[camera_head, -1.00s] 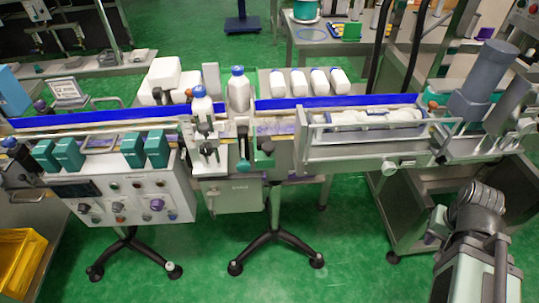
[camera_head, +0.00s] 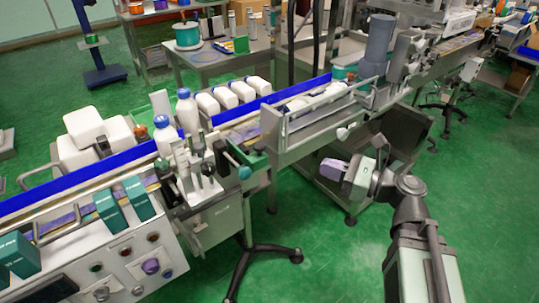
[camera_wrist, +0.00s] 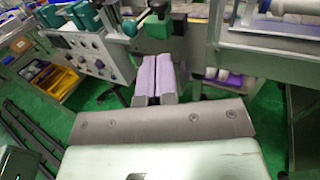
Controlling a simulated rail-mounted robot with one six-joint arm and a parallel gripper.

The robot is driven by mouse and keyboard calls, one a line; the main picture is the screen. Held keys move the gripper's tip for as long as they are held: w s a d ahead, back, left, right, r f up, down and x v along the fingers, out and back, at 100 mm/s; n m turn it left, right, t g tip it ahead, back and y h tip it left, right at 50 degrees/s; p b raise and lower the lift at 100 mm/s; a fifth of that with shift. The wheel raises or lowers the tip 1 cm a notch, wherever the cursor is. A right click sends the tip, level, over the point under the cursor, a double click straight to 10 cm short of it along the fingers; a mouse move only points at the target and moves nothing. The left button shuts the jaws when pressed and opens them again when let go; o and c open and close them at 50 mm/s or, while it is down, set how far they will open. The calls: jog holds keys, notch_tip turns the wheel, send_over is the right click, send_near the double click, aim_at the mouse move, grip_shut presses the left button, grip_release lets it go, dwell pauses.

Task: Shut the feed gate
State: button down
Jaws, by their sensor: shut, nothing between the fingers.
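A lever with a teal knob (camera_head: 244,172) sticks out from the front of the conveyor, beside a green bracket (camera_head: 251,157). It looks like the feed gate's handle, but I cannot tell how far the gate is open. The knob (camera_wrist: 130,28) and green block (camera_wrist: 157,26) also show at the top of the wrist view. My gripper (camera_head: 330,167) has purple fingers and is empty, in front of the machine and to the right of the knob, apart from it. In the wrist view its fingers (camera_wrist: 157,60) lie side by side, shut, below the green block.
White bottles (camera_head: 187,110) stand on the conveyor behind the lever, with several more lying in a row (camera_head: 225,97). A metal guard frame (camera_head: 315,105) lies to the right. The control panel (camera_head: 120,255) is at left. Green floor (camera_head: 320,240) between my arm and the machine is clear.

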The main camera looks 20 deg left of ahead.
jog(key=x, duration=1.4)
jog(key=shift+s, duration=0.1)
